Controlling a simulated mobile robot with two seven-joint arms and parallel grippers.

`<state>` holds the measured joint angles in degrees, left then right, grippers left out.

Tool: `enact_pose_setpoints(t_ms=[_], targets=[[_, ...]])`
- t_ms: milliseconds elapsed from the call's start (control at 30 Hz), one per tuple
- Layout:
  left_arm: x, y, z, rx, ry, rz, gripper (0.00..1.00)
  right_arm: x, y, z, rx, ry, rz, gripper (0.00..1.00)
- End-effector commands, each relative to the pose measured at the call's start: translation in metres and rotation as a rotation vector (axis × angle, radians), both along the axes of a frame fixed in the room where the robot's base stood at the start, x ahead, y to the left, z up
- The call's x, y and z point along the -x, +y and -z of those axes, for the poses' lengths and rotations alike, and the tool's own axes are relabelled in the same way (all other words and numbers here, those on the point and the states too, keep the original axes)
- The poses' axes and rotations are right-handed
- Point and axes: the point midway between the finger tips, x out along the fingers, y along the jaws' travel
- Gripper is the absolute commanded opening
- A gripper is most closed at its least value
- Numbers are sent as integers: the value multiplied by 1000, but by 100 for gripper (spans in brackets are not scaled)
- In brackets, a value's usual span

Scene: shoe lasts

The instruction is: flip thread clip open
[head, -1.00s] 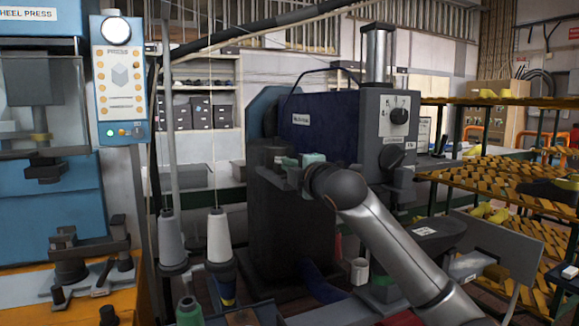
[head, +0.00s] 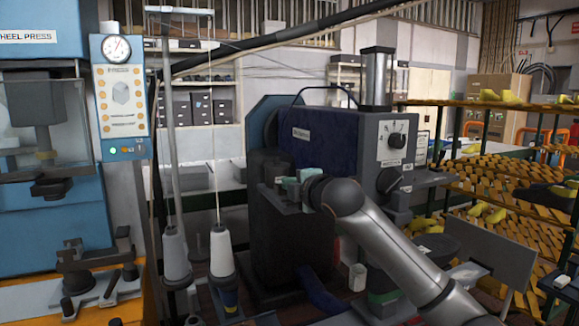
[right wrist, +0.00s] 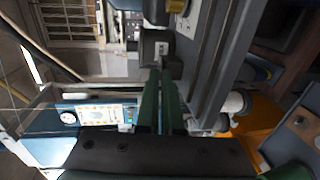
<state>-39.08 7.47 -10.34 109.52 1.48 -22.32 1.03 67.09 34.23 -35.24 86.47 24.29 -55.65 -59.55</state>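My right gripper (head: 298,183) has teal-green fingers and is in front of the dark machine's lower left part. In the right wrist view its two green fingers (right wrist: 161,95) lie side by side with only a thin gap, and I see nothing clearly held. A small dark grey block with a white label (right wrist: 160,48) is just beyond the fingertips; a grey labelled part (head: 279,181) also shows beside the gripper in the head view. I cannot tell whether this is the thread clip, or whether the clip is open or shut. My left gripper is out of view.
The dark machine (head: 325,143) stands behind my right arm. Two thread cones, one grey (head: 175,256) and one white (head: 221,252), stand left of it with threads running up. A blue heel press (head: 55,190) is at the left. Yellow racks (head: 510,165) fill the right.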

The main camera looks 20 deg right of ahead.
Motion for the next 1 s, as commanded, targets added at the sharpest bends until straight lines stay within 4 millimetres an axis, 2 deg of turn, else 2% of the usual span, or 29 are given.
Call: enact_pose_setpoints(t_ms=[33, 200, 300, 500, 1000], targets=[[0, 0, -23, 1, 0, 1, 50, 0, 0, -12, 2, 29, 1, 0], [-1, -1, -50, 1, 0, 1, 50, -2, 0, -15, 4, 111, 1, 0], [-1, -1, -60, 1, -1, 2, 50, -3, 0, -16, 6, 160, 1, 0], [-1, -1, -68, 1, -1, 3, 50, -5, 0, -19, 8, 261, 0, 0], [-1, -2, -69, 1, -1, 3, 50, -10, 0, -24, 15, 440, 0, 0]])
